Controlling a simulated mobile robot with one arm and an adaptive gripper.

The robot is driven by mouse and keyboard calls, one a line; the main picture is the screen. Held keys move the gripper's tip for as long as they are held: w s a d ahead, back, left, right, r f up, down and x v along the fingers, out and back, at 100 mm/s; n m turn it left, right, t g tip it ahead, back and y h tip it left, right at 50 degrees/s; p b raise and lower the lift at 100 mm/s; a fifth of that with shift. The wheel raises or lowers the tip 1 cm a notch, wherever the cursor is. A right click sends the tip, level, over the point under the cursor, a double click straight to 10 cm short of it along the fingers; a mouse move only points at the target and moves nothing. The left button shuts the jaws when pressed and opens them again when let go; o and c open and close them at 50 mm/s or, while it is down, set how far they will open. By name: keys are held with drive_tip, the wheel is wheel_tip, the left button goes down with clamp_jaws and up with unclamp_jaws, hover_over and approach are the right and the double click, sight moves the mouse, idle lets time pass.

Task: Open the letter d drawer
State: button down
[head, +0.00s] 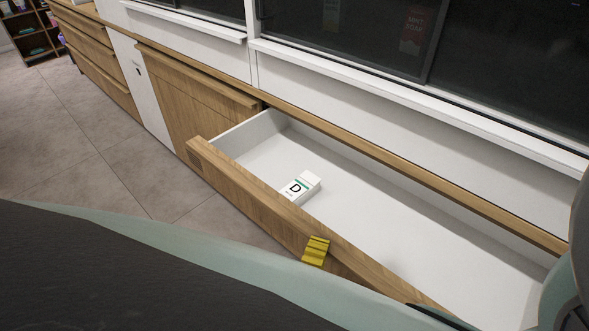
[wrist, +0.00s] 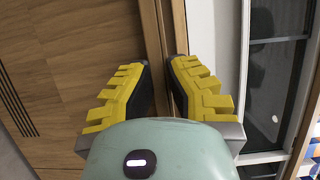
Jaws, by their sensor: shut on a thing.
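The wooden-fronted drawer (head: 240,186) stands pulled well out of the counter in the head view, its white inside exposed. A small white box (head: 301,187) with a black letter D and a green stripe lies inside, near the front panel. My gripper (wrist: 161,80) shows two yellow ridged fingers in the wrist view, one on each side of the drawer's front panel edge, shut on it. In the head view one yellow finger (head: 316,250) shows against the outer face of the front panel. The other finger is hidden there.
A closed wooden front (head: 190,95) and more drawers (head: 95,60) lie along the counter to the left. A dark shelf unit (head: 30,35) stands at the far left. Grey tiled floor (head: 80,150) in front of the counter is clear.

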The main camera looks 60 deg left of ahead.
drive_tip(key=shift+s+d, duration=0.15)
drive_tip(key=shift+s, duration=0.65)
drive_tip(key=c, duration=0.9)
unclamp_jaws()
drive_tip(key=v, duration=1.2)
